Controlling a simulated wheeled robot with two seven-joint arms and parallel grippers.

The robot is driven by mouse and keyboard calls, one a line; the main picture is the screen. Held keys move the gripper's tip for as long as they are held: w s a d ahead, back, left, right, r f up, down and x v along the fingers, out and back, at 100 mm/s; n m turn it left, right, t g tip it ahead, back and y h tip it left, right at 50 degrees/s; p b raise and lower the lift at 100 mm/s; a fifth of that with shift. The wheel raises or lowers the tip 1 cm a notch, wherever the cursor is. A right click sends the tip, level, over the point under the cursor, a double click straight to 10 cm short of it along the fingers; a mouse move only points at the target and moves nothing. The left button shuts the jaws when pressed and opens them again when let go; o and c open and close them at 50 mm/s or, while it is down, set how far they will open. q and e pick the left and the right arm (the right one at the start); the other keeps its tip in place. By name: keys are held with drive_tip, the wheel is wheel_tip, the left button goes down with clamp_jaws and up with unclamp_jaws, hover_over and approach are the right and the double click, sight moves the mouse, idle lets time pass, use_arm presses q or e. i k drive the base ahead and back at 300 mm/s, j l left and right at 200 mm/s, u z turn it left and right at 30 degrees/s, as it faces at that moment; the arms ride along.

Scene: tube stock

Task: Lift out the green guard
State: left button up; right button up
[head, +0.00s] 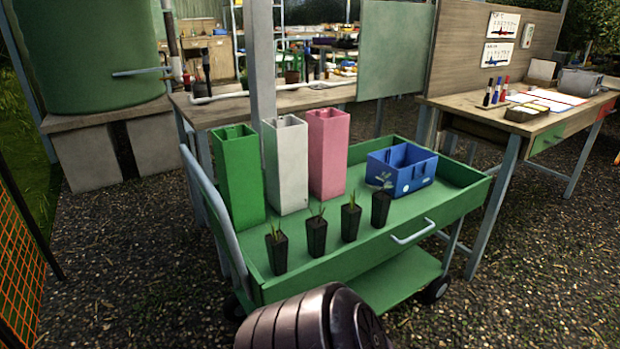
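The green guard (238,180) is a tall, square, upright tube with an open top. It stands at the left end of the green cart's top tray (365,262), near the grey push handle. A white tube (286,170) stands just right of it, and a pink tube (328,155) stands right of that. The inside of the green guard is mostly hidden. Neither of my grippers is in view.
Several black pots (317,236) with seedlings stand in a row in front of the tubes. A blue crate (412,181) sits at the tray's right. A grey post (261,65) rises behind the tubes. A wooden bench (460,101) stands at right. Tray space right of the pots is clear.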

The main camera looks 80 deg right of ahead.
sight(236, 149)
drive_tip(key=k+z, duration=0.1)
drive_tip(key=z, duration=2.05)
